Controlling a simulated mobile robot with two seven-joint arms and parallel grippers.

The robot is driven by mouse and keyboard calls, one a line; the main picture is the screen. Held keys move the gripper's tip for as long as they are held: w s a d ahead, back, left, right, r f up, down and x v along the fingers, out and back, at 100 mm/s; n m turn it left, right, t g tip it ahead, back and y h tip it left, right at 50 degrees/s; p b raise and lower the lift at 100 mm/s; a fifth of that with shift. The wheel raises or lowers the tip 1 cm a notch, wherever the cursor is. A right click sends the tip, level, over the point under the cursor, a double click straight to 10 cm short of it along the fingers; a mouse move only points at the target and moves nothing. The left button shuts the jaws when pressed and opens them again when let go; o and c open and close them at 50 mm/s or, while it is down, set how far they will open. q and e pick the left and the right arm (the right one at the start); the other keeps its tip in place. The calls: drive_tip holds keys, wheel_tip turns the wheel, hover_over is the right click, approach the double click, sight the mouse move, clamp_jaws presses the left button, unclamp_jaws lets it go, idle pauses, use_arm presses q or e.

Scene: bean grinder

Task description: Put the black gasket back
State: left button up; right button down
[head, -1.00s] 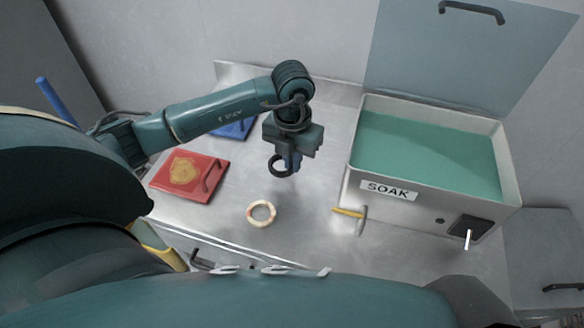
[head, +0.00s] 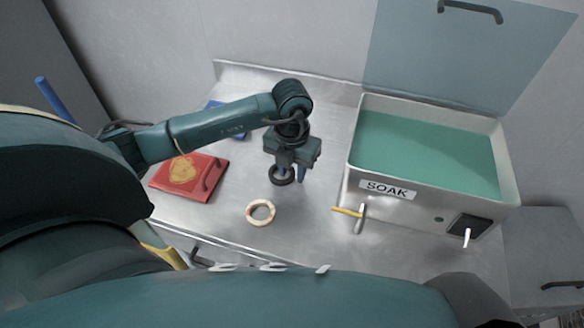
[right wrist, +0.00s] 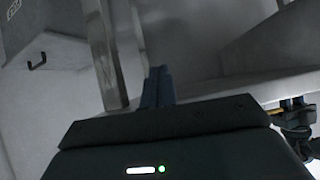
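The black gasket (head: 281,177) is a dark ring low over the steel counter, just under my left gripper (head: 291,174). It looks nearly flat. The gripper's two blue fingertips are spread: one is at the ring, overlapping it, and the other is to its right. I cannot tell whether the ring lies fully on the counter or still touches the finger. My right gripper (right wrist: 157,86) shows in the right wrist view with its fingers together and nothing visible between them.
A cream ring (head: 260,213) lies on the counter nearer me. The SOAK tank (head: 425,203), with green contents, a yellow-handled tap (head: 360,218) and raised lid, stands right.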

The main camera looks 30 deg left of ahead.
sight(292, 176)
drive_tip(key=shift+s, duration=0.1)
use_arm(q)
drive_tip(key=shift+r, duration=0.3)
wheel_tip(292, 176, up, 12)
drive_tip(key=b, duration=0.1)
drive_tip(key=shift+f, duration=0.2)
use_arm(e)
drive_tip(key=shift+w+a+r, duration=0.15)
drive_tip(key=shift+w+a, duration=0.1)
drive_tip(key=shift+w, duration=0.1)
drive_tip(key=shift+s+f, duration=0.1)
drive_tip(key=shift+f, duration=0.1)
